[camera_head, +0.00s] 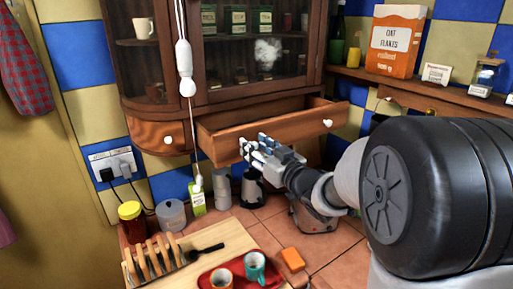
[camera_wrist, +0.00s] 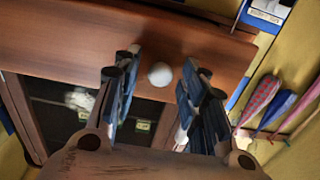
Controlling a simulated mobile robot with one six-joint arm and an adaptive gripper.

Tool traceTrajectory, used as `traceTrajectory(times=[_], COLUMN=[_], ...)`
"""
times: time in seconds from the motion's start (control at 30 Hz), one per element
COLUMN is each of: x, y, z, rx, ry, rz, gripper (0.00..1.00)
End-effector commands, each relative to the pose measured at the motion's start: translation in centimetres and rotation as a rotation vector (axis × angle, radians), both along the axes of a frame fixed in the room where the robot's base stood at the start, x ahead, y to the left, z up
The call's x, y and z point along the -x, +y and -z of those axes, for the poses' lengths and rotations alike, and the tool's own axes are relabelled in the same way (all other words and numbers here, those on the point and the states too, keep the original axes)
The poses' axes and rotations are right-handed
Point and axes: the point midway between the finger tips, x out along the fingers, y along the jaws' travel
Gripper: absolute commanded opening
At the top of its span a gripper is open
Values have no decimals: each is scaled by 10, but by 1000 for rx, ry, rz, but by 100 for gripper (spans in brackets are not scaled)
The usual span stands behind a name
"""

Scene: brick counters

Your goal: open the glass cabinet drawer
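The wooden glass cabinet (camera_head: 315,50) stands against the tiled wall in the head view. Its wide drawer (camera_head: 285,131) below the glass is pulled partly out, and part of its inside shows. The drawer front has a white knob (camera_head: 328,123) at the right and another near my gripper (camera_head: 250,150) at the left. In the wrist view, the white knob (camera_wrist: 160,75) lies between the spread fingers of my gripper (camera_wrist: 163,60), with a gap on each side. The fingers are open and the drawer front (camera_wrist: 110,35) is close in front of them.
A toast rack (camera_head: 160,262) and red tray (camera_head: 232,272) with cups are in front. A light-pull cord (camera_head: 186,60) hangs before the cabinet.

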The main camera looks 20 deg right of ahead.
Motion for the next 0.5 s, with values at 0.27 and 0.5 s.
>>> traceTrajectory(times=[0.27, 0.5], x=[6, 47], y=[-2, -17], z=[0, -1], rx=[0, 1], ry=[0, -1], rz=[1, 5], gripper=[39, 39])
